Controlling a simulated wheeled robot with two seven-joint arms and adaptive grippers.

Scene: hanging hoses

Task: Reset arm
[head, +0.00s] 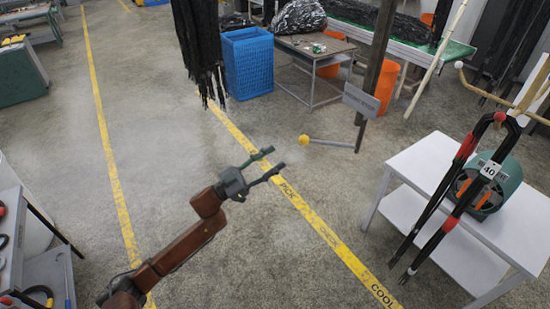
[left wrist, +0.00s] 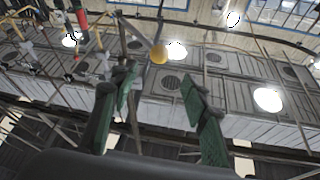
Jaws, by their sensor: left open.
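My left gripper (head: 270,165) is in the middle of the head view, its brown arm coming up from the lower left. Its two fingers are spread apart with nothing between them. It hangs over the open floor near the yellow line, apart from every object. In the left wrist view the green-padded fingers (left wrist: 158,105) are also apart, pointing toward the ceiling and its lamps. Black hoses with red bands (head: 455,190) hang at the right with a tag marked 40. My right gripper shows in neither view.
A peg with a yellow ball tip (head: 304,140) sticks out from a post just beyond the gripper. A white table (head: 420,170) with a green-rimmed fan (head: 492,185) stands at right. A blue crate (head: 247,62) stands behind. The floor at centre left is clear.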

